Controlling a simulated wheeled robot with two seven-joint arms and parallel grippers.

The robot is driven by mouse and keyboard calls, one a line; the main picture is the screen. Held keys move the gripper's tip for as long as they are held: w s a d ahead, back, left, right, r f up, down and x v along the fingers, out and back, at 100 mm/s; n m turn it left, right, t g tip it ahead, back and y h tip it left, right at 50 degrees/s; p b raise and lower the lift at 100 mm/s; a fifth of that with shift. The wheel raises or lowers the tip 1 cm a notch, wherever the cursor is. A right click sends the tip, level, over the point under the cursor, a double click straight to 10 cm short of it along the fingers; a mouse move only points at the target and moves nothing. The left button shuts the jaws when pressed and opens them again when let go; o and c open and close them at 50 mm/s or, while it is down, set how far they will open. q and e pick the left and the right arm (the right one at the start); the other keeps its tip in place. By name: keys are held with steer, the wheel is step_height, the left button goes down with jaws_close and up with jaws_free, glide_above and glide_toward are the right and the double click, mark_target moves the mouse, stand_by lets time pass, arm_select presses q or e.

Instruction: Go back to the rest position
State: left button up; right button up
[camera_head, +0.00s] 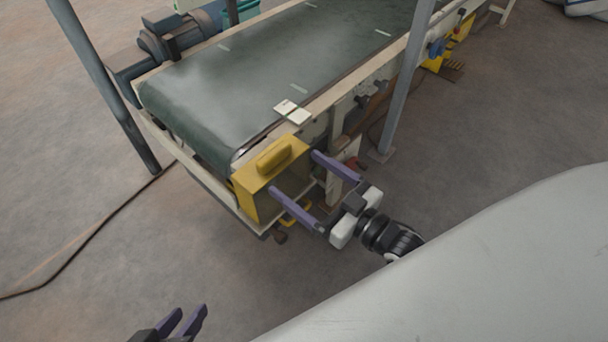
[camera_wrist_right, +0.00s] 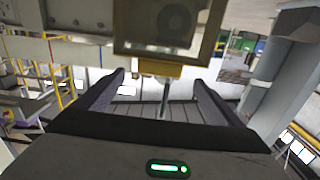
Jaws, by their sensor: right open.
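My right gripper (camera_head: 302,183) is open in the head view, its two purple fingers spread toward the yellow box (camera_head: 262,183) at the near end of the conveyor. I see nothing held between the fingers. In the right wrist view the right gripper (camera_wrist_right: 160,88) is also open, with a dark box in a yellowish frame (camera_wrist_right: 170,28) above and beyond its fingertips. I cannot tell whether a fingertip touches the box. My left gripper (camera_head: 185,322) shows only in part at the bottom edge, and its opening is unclear.
The green conveyor belt (camera_head: 225,85) runs to the upper right, with a small white card (camera_head: 292,112) on its side rail. Grey posts (camera_head: 108,95) and (camera_head: 408,75) stand either side. A cable (camera_head: 75,240) lies on the floor. A large pale surface (camera_head: 490,270) fills the lower right.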

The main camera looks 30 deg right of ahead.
arm_select(q)
steer(key=shift+s, duration=0.1)
stand_by(0.3)
